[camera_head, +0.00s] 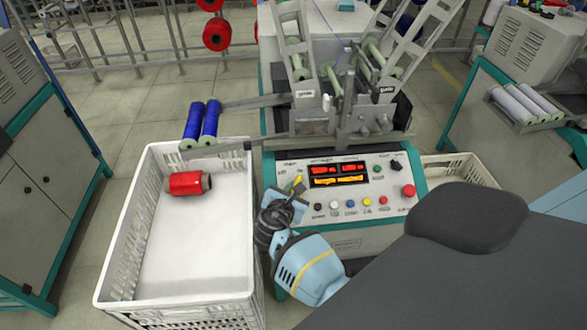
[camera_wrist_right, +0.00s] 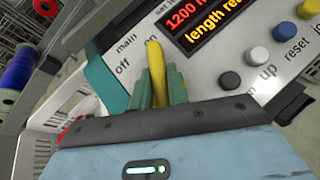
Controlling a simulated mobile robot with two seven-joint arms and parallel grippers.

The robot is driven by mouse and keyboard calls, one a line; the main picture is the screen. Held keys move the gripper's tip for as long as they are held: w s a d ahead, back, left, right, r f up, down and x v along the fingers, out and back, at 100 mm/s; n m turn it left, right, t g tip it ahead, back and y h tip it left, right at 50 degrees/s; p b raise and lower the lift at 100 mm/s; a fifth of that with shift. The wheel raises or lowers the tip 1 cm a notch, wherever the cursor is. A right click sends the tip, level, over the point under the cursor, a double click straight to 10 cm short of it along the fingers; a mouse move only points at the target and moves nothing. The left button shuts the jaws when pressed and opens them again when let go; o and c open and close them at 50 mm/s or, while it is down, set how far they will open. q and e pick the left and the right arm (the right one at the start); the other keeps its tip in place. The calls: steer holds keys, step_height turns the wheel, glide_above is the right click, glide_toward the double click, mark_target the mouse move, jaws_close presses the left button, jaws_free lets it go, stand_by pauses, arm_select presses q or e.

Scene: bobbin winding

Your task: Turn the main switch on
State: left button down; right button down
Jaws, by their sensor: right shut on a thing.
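The main switch is a yellow lever (camera_wrist_right: 156,62) on the sloped control panel, beside the printed words "main", "off" and "on". In the head view the lever (camera_head: 298,182) shows small at the panel's left end. My right gripper (camera_wrist_right: 160,90) has its two green fingers shut on the lever, whose tip sticks out beyond them. In the head view the right gripper (camera_head: 295,191) reaches the panel's left edge from below. The fingers hide the lever's base, and the word "on" lies close beside it. My left gripper is not in view.
The panel has a lit display (camera_head: 338,175), several coloured buttons and a red knob (camera_head: 408,190). A white crate (camera_head: 150,260) holding a red bobbin (camera_head: 188,183) stands left. Two blue bobbins (camera_head: 210,120) rest on a rack above it. The winding mechanism (camera_head: 345,120) rises behind the panel.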

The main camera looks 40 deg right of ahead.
mark_target(292, 192)
steer(key=c, duration=1.4)
jaws_free()
steer(key=shift+o, duration=0.2)
steer(key=p+v, duration=0.1)
steer(key=v, duration=0.5)
steer(key=shift+s+a+r, duration=0.15)
steer(key=shift+s+a, duration=0.05)
steer(key=shift+a, duration=0.1)
steer(key=shift+s+a+r, duration=0.2)
steer(key=shift+s+a, duration=0.15)
steer(key=shift+a, duration=0.05)
